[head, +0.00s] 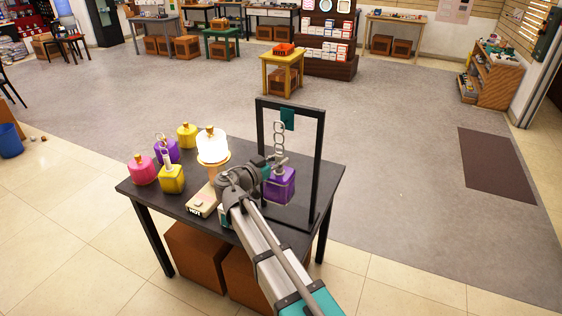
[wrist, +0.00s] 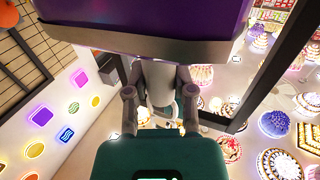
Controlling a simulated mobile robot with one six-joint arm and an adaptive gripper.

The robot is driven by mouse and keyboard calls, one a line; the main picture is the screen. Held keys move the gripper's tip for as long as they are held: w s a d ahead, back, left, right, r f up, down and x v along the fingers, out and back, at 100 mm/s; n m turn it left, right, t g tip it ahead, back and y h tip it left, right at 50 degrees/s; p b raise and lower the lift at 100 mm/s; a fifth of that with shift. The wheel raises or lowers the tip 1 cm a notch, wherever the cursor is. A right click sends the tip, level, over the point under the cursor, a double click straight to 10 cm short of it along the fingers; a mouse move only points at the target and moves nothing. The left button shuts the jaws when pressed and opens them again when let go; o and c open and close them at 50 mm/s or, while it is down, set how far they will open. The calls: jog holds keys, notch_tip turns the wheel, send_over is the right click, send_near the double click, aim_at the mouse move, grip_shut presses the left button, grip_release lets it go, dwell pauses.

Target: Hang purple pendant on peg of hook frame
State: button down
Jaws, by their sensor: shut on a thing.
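A purple pendant (head: 281,187), a block with a chain of pale links (head: 279,140) above it, is at the right of the black table. My gripper (head: 268,174) is shut on it, beside the links. The wrist view shows the purple block (wrist: 150,18) large at the top, its grey edge close to my gripper (wrist: 162,112). The black hook frame (head: 319,150) stands upright around the pendant, with a teal block (head: 287,118) under its top bar. The top link lies close to the teal block's lower edge. The peg is not clear, and I cannot tell whether the link is around it.
Left on the table (head: 135,188) stand a pink block (head: 143,170), yellow blocks (head: 172,180) (head: 187,136) and another purple block (head: 166,151). A glowing lamp (head: 213,146) stands close to my arm. Brown boxes (head: 194,258) are under the table.

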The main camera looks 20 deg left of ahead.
aim_at(274, 180)
jog(key=shift+w+d, duration=0.2)
jog(key=shift+w, duration=1.65)
dwell(0.4)
jog(key=shift+f+b, duration=0.7)
jog(key=shift+b, duration=0.05)
dwell(0.8)
dwell(0.4)
jog(key=shift+c, duration=1.9)
grip_release()
jog(key=o, duration=0.4)
jog(key=shift+s+a, duration=0.15)
jog(key=shift+s, duration=1.7)
jog(key=shift+s+a, duration=0.15)
jog(key=shift+s, duration=1.7)
